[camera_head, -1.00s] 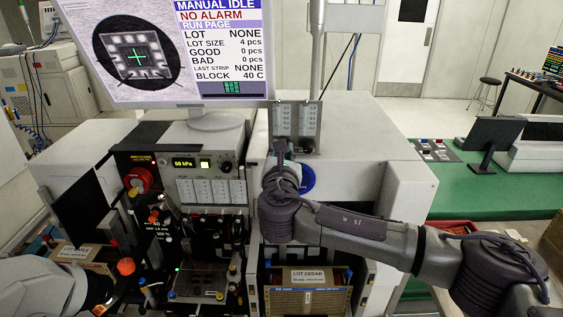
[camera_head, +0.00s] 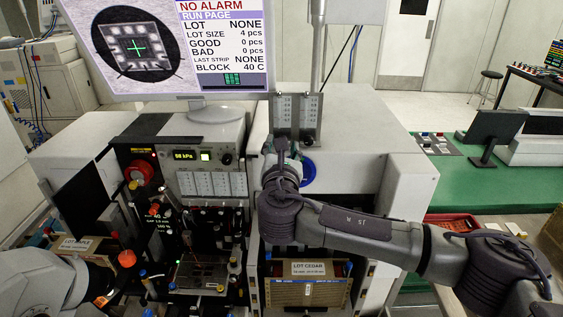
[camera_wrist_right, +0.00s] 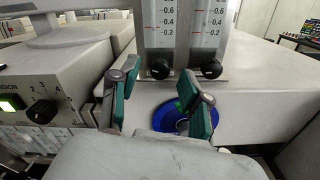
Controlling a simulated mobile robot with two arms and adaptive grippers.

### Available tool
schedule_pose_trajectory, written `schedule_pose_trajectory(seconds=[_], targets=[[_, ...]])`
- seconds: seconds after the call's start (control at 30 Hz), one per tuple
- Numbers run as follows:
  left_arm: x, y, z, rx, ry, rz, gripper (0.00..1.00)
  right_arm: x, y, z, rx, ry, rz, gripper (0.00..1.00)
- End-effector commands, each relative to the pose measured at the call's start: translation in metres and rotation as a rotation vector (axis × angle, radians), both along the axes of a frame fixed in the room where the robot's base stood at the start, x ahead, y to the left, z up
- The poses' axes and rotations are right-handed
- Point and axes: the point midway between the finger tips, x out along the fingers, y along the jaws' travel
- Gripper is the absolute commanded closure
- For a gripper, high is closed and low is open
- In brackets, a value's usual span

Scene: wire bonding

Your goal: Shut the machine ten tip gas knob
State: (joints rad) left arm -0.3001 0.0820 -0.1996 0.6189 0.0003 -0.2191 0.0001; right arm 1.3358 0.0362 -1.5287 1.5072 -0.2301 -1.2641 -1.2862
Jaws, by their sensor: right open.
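The gas panel (camera_head: 297,116) stands on the white machine and carries two clear flow tubes with red marks. In the right wrist view, the panel (camera_wrist_right: 185,25) has a left black knob (camera_wrist_right: 160,68) and a right black knob (camera_wrist_right: 211,69); no label shows which is tip gas. My right gripper (camera_wrist_right: 161,76) is open and empty, one finger left of the left knob, the other appearing between the two knobs. Contact cannot be told. In the head view my right gripper (camera_head: 281,146) is partly hidden by its wrist. My left arm is at lower left, its fingers not clear.
A pressure unit (camera_head: 211,156) with a display and a dial is left of the panel. A blue ring (camera_wrist_right: 172,117) lies below the knobs. The monitor (camera_head: 170,50) stands behind at left. A box labelled LOT CEDAR (camera_head: 308,285) is below my right arm.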

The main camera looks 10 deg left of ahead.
Motion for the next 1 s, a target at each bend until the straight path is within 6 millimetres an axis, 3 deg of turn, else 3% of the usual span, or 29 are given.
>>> schedule_pose_trajectory(seconds=[0.2, 0.4, 0.6, 1.0], targets=[[0.0, -0.001, 0.0, -0.001, -0.001, 0.0, 0.6, -0.048, -0.009, 0.0, 0.002, 0.001, 0.004, 0.53], [0.0, -0.002, 0.0, -0.002, -0.001, 0.0, 0.6, -0.082, -0.016, 0.0, 0.0, -0.001, 0.003, 0.53], [0.001, -0.002, 0.0, -0.002, -0.001, 0.0, 0.6, -0.097, -0.02, 0.0, 0.0, 0.0, 0.0, 0.53], [0.001, -0.002, 0.0, -0.002, -0.001, 0.0, 0.6, -0.098, -0.02, -0.001, 0.011, 0.01, 0.0, 0.53]])
